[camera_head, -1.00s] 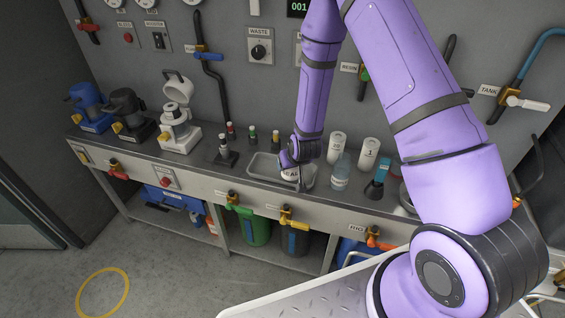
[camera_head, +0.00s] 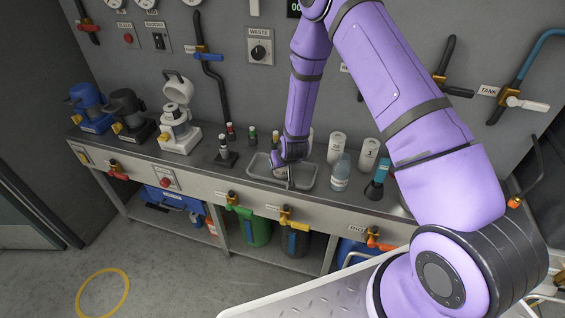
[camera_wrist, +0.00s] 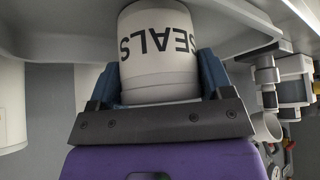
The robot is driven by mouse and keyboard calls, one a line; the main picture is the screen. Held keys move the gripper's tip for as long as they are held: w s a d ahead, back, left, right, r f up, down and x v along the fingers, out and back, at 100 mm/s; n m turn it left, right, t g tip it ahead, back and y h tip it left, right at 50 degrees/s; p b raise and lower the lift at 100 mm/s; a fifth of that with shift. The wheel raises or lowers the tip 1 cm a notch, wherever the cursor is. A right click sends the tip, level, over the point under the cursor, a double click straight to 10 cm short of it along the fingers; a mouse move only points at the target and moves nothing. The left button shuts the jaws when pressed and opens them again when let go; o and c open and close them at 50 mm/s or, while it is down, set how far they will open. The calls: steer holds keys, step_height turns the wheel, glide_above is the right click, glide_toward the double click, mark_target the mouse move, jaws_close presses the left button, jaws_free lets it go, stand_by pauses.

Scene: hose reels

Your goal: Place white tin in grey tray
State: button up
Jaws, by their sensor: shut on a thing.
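The white tin (camera_wrist: 158,50), marked SEALS, is between the two blue fingers of my gripper (camera_wrist: 160,80) in the wrist view, its lettering upside down there. My gripper is shut on it. In the head view my gripper (camera_head: 287,166) is over the grey tray (camera_head: 255,173) on the workbench, toward its middle and right. The gripper hides most of the tin there. I cannot tell whether the tin touches the tray floor.
A black stand (camera_head: 225,158) is close on the left.

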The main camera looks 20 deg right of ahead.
steer(key=o, duration=1)
steer(key=shift+f, duration=0.1)
steer(key=shift+r, duration=0.35)
steer(key=w+d+r+v, duration=0.1)
steer(key=w+r+v, duration=0.15)
steer(key=v, duration=1.65)
steer(key=w+d+r+v, duration=0.1)
steer(key=w+v, duration=0.3)
steer(key=v, duration=1.5)
steer(key=shift+g, duration=0.7)
steer(key=s+d+r, duration=0.1)
steer(key=s+r, duration=0.3)
steer(key=s, duration=0.3)
steer(key=s+d+r, duration=0.1)
steer(key=s+r, duration=0.4)
steer(key=s, duration=0.3)
steer(key=s+d+r, duration=0.2)
steer(key=s+r, duration=0.2)
steer(key=s, duration=0.4)
steer(key=shift+r, duration=0.25)
